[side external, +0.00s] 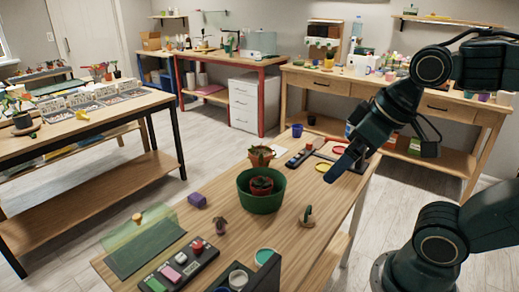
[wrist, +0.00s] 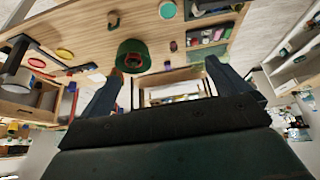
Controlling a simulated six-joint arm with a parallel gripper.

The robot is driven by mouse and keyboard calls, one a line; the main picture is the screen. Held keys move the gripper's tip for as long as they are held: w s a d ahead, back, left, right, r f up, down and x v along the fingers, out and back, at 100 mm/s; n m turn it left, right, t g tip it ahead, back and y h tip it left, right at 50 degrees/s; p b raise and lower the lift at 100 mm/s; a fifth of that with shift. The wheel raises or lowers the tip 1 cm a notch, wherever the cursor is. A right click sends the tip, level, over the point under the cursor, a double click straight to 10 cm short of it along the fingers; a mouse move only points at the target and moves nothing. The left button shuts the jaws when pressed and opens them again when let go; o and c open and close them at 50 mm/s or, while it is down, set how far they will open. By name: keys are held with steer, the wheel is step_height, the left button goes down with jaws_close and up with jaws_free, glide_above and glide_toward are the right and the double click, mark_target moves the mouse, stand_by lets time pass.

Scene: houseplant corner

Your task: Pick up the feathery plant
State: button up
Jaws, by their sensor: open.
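None of the small plants is clearly feathery at this size. In the side view a leafy plant in a reddish pot (side external: 262,186) sits inside a large green pot (side external: 272,203) on the wooden table. Another plant in a terracotta pot (side external: 261,159) stands just behind it. A small dark green plant on a round wooden base (side external: 307,219) stands to the right, and a small purplish plant (side external: 220,227) to the front left. My gripper (side external: 338,172) is above the table, right of the green pot. The wrist view shows its fingers (wrist: 164,82) apart and empty, with the green pot (wrist: 132,57) beyond them.
A purple block (side external: 197,200), a green board with a clear panel (side external: 145,253) and a dark tray of coloured items (side external: 180,268) lie at the table's left.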

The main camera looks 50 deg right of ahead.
steer(key=w+d+r, duration=0.2)
steer(key=w, duration=0.4)
steer(key=w+d+r, duration=0.1)
steer(key=w+d, duration=0.1)
steer(key=w, duration=0.4)
glide_above(260, 154)
steer(key=s, duration=0.3)
steer(key=shift+g, duration=0.4)
steer(key=shift+w+f, duration=0.15)
steer(key=shift+f, duration=13.75)
steer(key=shift+x, duration=2.55)
steer(key=shift+w, duration=0.1)
